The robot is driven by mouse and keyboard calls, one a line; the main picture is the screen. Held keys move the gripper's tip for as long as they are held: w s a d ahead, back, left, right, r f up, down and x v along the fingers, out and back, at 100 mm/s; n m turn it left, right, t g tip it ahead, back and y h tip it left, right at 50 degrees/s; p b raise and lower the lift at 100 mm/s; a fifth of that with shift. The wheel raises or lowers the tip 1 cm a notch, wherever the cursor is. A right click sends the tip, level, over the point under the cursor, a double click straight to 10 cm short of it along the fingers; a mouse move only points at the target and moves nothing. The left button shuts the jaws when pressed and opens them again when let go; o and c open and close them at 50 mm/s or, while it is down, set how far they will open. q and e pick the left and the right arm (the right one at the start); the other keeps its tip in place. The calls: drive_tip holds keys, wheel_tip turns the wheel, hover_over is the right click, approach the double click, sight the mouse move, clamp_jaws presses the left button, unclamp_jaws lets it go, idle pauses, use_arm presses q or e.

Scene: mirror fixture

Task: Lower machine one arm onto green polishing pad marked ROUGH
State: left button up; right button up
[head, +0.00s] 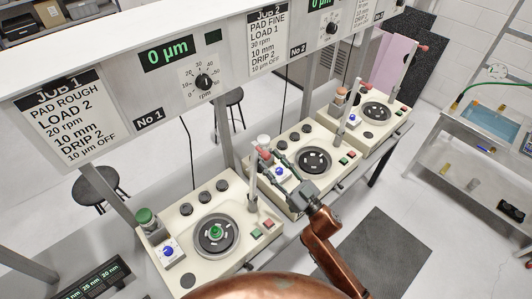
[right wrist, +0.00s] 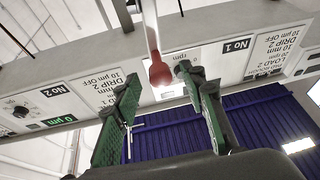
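Machine one (head: 180,262) is the cream unit at front left. Its round dark plate (head: 201,243) has a green centre piece (head: 215,231); I cannot read any ROUGH marking on it. The machine's arm (head: 252,193) stands upright at the right of the plate, with a red knob (head: 263,153) near its top. My right gripper (head: 270,163) is open beside the knob. In the right wrist view the red knob (right wrist: 160,73) on its pale bar (right wrist: 150,25) shows between the spread green fingertips (right wrist: 159,78); contact is not visible. My left gripper is not in view.
Machines two (head: 313,160) and three (head: 376,111) stand behind to the right, with upright arms. An overhead sign panel (head: 110,115) and its posts run above the machines. A jar with a green lid (head: 145,216) stands at machine one's left.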

sight(269, 159)
drive_tip(key=shift+p+x, duration=0.35)
drive_tip(key=shift+x, duration=1.25)
